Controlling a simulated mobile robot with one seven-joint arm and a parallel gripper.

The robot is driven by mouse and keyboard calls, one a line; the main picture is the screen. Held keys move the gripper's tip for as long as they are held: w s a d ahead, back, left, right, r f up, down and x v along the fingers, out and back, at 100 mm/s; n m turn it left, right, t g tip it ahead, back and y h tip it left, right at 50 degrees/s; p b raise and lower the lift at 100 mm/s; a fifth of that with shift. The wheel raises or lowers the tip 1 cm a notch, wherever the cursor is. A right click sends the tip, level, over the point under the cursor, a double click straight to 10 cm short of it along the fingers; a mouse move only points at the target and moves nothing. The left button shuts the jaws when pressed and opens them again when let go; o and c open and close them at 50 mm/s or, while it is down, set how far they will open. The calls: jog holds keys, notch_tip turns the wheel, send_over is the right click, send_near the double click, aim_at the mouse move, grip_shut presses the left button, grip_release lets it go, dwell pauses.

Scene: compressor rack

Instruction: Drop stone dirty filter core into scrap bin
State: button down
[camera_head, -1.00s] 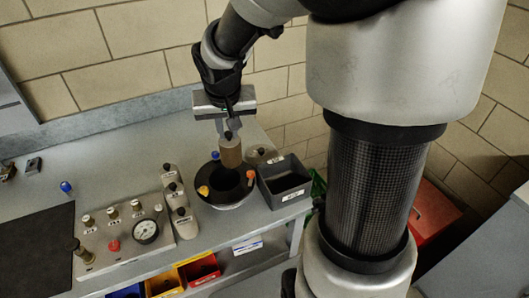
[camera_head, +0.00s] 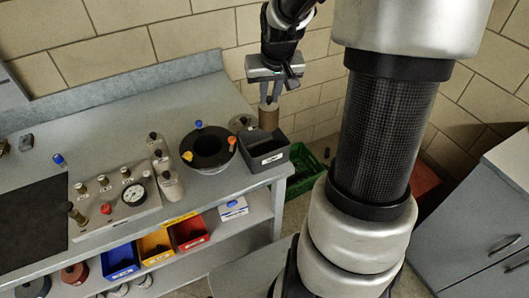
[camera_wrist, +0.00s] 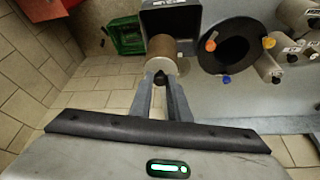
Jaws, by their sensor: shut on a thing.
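My gripper (camera_head: 268,98) is shut on the filter core (camera_head: 268,118), a brown cylinder with a pale end and a dark knob. The core hangs upright, clear of the bench, and shows behind the grey bin in the head view. In the wrist view the fingertips (camera_wrist: 160,82) close on the knob of the core (camera_wrist: 163,47). A dark grey open bin (camera_head: 266,161) with a white label stands at the bench's right end; I cannot read the label. It also shows at the top of the wrist view (camera_wrist: 171,22), beyond the core. The bin's inside is partly hidden.
A black round vessel (camera_head: 190,138) with blue, yellow and orange knobs stands left of the bin. Pale bottles (camera_head: 171,187) and a gauge panel (camera_head: 125,210) lie further left. A green crate (camera_head: 309,172) is on the floor beyond the bench end. My column blocks the right.

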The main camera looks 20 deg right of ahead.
jog(key=shift+f+b, duration=0.7)
jog(key=shift+f, duration=0.6)
jog(key=c, duration=1.6)
grip_release()
jog(key=p+v, duration=0.9)
jog(key=v, duration=0.8)
jog(key=shift+s+r, duration=0.15)
jog(key=shift+s, duration=0.1)
jog(key=shift+w+a, duration=0.1)
